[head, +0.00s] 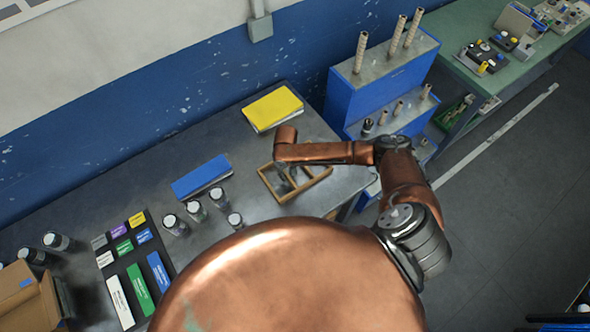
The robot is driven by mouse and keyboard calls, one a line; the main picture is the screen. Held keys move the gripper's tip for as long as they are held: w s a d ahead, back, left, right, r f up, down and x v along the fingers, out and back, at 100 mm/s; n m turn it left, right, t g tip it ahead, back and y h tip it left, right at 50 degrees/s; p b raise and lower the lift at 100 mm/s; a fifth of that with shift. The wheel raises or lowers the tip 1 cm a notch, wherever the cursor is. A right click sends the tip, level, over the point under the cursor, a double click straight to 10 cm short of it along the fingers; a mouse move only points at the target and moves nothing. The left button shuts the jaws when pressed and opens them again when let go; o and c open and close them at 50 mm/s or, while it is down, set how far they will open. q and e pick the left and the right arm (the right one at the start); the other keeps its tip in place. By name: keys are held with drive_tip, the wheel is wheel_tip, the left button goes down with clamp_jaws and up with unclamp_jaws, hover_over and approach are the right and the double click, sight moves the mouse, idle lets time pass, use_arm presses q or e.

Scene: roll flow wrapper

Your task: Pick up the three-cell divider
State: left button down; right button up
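The three-cell divider (309,187) is a light wooden frame with open cells. It lies on the grey workbench (232,151) near its right-hand edge. My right arm reaches over it from the right, and the copper wrist covers its far side. My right gripper (284,181) points down at the divider's left part, below the wrist. It is small and dark here, so I cannot tell whether its fingers are open or touch the wood. My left gripper is not in view.
A yellow binder (272,108) and a blue binder (201,176) lie behind and left of the divider. A labelled colour board (128,262) and a cardboard box (30,298) are farther left. A blue stepped rack (372,88) stands at right.

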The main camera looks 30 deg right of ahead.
drive_tip(key=shift+f, duration=1.05)
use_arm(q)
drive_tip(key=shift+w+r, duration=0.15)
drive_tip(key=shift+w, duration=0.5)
use_arm(e)
clamp_jaws()
